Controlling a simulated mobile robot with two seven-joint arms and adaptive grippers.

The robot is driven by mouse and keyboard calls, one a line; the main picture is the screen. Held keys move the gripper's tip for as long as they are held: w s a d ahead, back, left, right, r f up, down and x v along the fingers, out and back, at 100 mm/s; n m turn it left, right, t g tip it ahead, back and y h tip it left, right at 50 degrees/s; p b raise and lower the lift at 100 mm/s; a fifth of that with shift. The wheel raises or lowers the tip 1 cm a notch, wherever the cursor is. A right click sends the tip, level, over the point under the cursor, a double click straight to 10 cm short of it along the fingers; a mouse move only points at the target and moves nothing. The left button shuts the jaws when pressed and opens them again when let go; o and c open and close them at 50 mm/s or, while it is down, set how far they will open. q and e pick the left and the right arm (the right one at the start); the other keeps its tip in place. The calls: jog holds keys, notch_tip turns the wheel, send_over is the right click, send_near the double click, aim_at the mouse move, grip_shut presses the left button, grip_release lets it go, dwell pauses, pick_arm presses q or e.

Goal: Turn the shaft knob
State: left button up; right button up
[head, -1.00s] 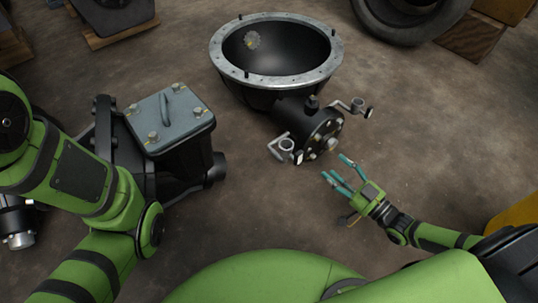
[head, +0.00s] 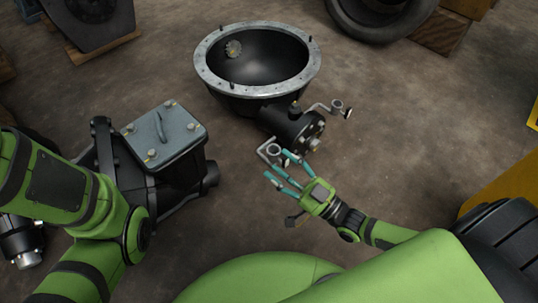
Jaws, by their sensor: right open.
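A black bowl-shaped housing (head: 258,60) with a grey bolted rim lies on the floor at the upper middle. A black cylinder (head: 288,121) with a bolted end flange sticks out from its near side. A bent grey lever (head: 336,106) sits at the cylinder's right and another bent grey lever (head: 269,151) at its left. I cannot tell which part is the shaft knob; a small round end (head: 314,144) shows on the flange. My right gripper (head: 282,173) is open, its teal fingers close to the left lever; contact cannot be told. My left gripper is out of view.
A black gearbox-like block with a grey lid (head: 163,134) stands at the left beside my left arm. A large tyre (head: 382,18) and wooden blocks (head: 438,42) are at the upper right. A yellow panel (head: 503,186) is at the right edge. Open floor lies right of the cylinder.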

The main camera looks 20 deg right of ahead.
jog(key=a+r+p, duration=0.1)
jog(key=a+r, duration=0.2)
jog(key=r, duration=0.2)
jog(key=shift+s+a+r+t+y+p, duration=0.2)
jog(key=shift+s+r+t+y+p, duration=0.1)
jog(key=shift+y+p, duration=0.1)
jog(key=shift+f, duration=0.1)
